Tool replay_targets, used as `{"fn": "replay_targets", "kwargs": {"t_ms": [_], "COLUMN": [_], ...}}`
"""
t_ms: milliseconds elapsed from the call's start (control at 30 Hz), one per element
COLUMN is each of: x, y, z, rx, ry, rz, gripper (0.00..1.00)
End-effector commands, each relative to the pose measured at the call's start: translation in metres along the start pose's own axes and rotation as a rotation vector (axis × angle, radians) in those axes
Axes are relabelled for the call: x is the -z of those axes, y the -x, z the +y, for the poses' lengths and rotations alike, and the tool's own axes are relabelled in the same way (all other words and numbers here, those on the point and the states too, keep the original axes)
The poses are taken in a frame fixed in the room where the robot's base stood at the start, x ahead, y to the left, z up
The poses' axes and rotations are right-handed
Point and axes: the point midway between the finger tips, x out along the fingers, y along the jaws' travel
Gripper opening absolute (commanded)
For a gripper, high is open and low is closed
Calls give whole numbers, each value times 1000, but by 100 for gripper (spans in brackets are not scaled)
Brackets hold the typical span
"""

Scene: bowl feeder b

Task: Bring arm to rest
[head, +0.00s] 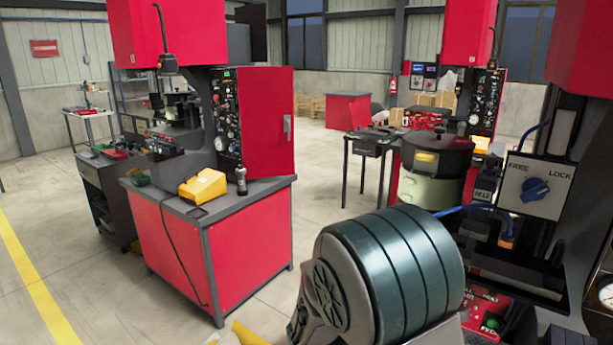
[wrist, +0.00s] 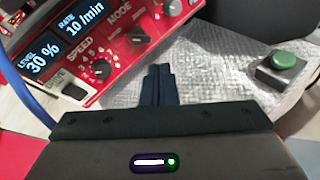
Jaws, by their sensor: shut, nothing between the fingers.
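My gripper (wrist: 158,75) shows in the wrist view with its two dark fingers together and nothing between them. The fingers point over a silvery, textured surface (wrist: 205,80). A red control panel (wrist: 125,70) lies beyond them to the left. A green push button (wrist: 284,61) on a dark box is to the right of the fingertips. I cannot tell how high the fingers are above the surface. In the head view, part of my arm, a large dark green ribbed link, fills the lower middle, and my gripper is not visible there.
The panel's display (wrist: 85,24) reads level 30 % and rate 10/min. A FREE/LOCK switch plate (head: 535,187) is at the right of the head view. A red workbench (head: 240,255) bears a yellow box (head: 203,187) and a dark bottle (head: 241,181). Open floor lies at the left.

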Motion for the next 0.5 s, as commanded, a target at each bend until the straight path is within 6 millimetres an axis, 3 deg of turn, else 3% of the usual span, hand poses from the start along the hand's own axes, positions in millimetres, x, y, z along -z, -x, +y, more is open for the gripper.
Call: {"fn": "replay_targets", "kwargs": {"t_ms": [33,200,500], "x": [-15,-44,-66], "y": [-3,4,49], "z": [-16,-68,-129], "rx": [80,342,731], "ry": [-90,-389,-941], "rz": [31,145,364], "gripper": [0,0,0]}}
